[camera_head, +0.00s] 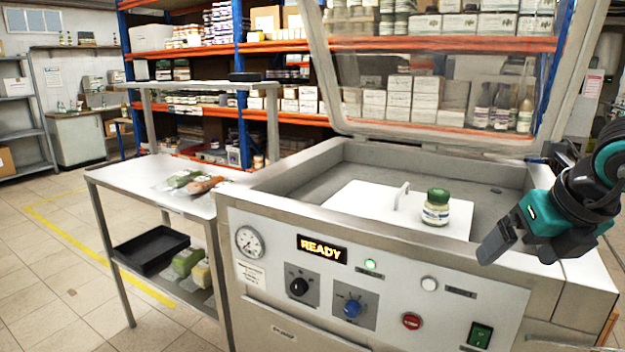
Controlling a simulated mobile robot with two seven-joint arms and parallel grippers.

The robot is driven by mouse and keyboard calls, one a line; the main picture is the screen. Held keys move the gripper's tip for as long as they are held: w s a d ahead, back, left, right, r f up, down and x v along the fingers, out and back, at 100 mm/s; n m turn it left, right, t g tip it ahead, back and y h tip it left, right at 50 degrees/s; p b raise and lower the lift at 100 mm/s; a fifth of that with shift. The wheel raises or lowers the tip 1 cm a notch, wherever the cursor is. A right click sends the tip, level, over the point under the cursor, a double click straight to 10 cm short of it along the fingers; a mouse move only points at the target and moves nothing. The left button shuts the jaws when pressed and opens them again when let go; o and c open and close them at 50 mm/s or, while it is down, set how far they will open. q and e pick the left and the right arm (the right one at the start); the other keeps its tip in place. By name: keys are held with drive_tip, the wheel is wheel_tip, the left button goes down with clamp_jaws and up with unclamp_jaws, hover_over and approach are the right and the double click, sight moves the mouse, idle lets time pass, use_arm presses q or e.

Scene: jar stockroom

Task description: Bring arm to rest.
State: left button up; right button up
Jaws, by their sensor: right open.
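My right gripper (503,238), dark with a teal body, comes in from the right edge and hangs over the right front of the vacuum chamber machine (262,228). It is open, with nothing seen in it. A jar with a green lid (436,207) stands upright on the white plate (375,204) inside the machine's open chamber. The jar is to the left of my right gripper and apart from it. My left gripper is not in view.
The machine's clear lid (432,135) stands raised behind the chamber. Its front panel has a lit READY display (321,248), a gauge, knobs and buttons. A metal side table (140,173) stands at left with packed food and a black tray (151,250) below. Shelves fill the back.

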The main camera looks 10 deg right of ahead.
drive_tip(key=w+a+f+m+t+y+p, duration=0.1)
drive_tip(key=a+f+m+y, duration=0.2)
drive_tip(key=a+y, duration=0.75)
drive_tip(key=a+f+m+t+y, duration=0.25)
drive_tip(key=a+y, duration=0.45)
drive_tip(key=a, duration=0.6)
drive_tip(key=w+d+f+m+t+h, duration=0.1)
drive_tip(key=d+f+m+t+h, duration=0.3)
drive_tip(key=f+m, duration=0.4)
drive_tip(key=d+f+m+t+h, duration=0.1)
drive_tip(key=f+m+t+h, duration=0.35)
drive_tip(key=m+h, duration=0.4)
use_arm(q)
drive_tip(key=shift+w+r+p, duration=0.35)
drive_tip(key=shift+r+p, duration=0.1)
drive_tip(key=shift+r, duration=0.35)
use_arm(e)
drive_tip(key=s+f+m+g+h, duration=0.1)
drive_tip(key=s+f+m+g, duration=0.2)
drive_tip(key=f, duration=0.6)
drive_tip(key=s+f+m+g+h, duration=0.1)
drive_tip(key=s+f+m+g, duration=0.3)
drive_tip(key=s+f+m, duration=0.2)
wheel_tip(320, 180, down, 3)
drive_tip(key=shift+s+a+r+m+h, duration=0.15)
drive_tip(key=shift+s+a+m+h, duration=0.2)
drive_tip(key=shift+s, duration=0.85)
